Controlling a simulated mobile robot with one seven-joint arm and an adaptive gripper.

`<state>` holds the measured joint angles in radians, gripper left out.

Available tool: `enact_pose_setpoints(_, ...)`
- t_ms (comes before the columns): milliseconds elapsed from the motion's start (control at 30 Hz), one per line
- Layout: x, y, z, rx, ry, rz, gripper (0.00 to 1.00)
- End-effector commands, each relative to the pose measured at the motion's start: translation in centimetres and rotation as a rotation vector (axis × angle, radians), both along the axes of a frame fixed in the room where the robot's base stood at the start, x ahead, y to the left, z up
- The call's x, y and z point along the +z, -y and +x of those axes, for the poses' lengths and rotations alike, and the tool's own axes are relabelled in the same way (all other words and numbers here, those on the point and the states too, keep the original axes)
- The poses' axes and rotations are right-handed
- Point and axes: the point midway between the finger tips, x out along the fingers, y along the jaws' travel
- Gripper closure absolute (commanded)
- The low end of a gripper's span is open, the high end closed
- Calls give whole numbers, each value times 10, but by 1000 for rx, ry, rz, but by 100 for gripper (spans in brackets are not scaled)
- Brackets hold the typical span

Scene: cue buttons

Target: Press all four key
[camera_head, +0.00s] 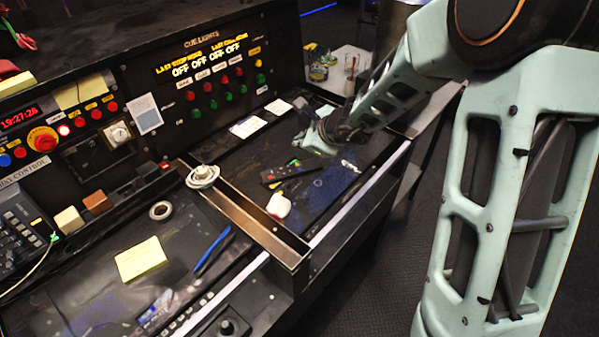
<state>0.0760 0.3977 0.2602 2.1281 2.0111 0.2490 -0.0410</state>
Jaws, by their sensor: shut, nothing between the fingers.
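The cue lights panel (170,100) stands upright at the back of the desk. Its display (206,66) reads OFF four times. Below it are white labels (202,75), a row of red buttons (208,87) and a row of green buttons (213,104). A yellow-labelled column (254,50) is at the right end. My gripper (302,106) is small and dark at the end of my teal arm. It is shut and empty, in front and to the right of the panel, apart from the buttons. Its fingertips are hard to make out.
White paper cards (248,127) lie below the panel. A remote (280,172) and a white object (279,205) lie on the desk. A raised divider (240,215) crosses it. A yellow notepad (141,259) and blue pen (212,250) lie left of the divider. A control panel (75,140) stands far left.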

Motion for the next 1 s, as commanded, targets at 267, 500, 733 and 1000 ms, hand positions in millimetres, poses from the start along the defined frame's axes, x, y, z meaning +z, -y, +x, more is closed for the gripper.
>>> enact_pose_setpoints(267, -47, 0, 0, -1, -2, 1, 100)
enact_pose_setpoints(500, -66, 0, 0, 1, 1, 0, 100)
enact_pose_setpoints(733, -67, 0, 0, -1, 0, 1, 100)
enact_pose_setpoints(1000, -67, 0, 0, 0, 0, 0, 100)
